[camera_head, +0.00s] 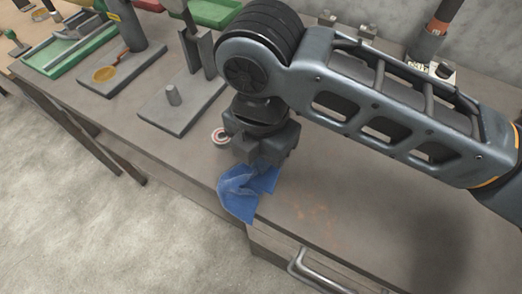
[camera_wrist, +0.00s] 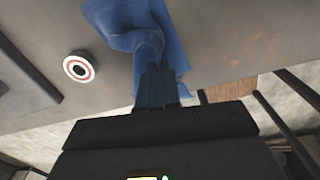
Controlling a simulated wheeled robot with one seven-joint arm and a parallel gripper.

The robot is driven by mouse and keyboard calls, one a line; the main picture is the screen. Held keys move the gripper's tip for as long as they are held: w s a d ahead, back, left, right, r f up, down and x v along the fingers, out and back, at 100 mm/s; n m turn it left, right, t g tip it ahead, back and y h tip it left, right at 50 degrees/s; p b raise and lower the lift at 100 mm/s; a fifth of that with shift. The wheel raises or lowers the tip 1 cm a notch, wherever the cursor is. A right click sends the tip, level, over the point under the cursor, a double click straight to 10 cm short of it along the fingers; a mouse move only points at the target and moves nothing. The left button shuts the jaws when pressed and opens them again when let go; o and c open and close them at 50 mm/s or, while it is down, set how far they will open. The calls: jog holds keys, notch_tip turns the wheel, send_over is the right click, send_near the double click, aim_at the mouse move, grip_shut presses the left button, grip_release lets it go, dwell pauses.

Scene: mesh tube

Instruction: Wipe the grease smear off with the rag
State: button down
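The blue rag (camera_head: 246,190) lies crumpled at the front edge of the workbench (camera_head: 350,190), part of it hanging past the edge. My gripper (camera_head: 256,160) is right above it. In the wrist view the fingers of my gripper (camera_wrist: 156,84) are close together, with the bunched rag (camera_wrist: 140,25) at their tips, so the gripper looks shut on it. The exact pinch is partly hidden. The grease smear (camera_head: 316,213) is a patch of faint orange-brown spots on the benchtop, right of the rag. It also shows faintly in the wrist view (camera_wrist: 235,65).
A small red-and-white ring (camera_head: 221,136) lies left of my gripper. A grey plate with a peg (camera_head: 174,100), a stand with a yellow dish (camera_head: 104,74) and a green tray (camera_head: 70,55) are farther left. A drawer handle (camera_head: 315,275) juts below the front edge.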

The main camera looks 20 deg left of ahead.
jog(key=shift+c, duration=1.4)
grip_release()
jog(key=shift+f, duration=0.1)
jog(key=shift+f+b, duration=0.65)
jog(key=shift+f, duration=0.45)
jog(key=shift+r, duration=0.1)
jog(key=shift+c, duration=1.2)
jog(key=c, duration=1.3)
jog(key=shift+d, duration=0.1)
grip_shut()
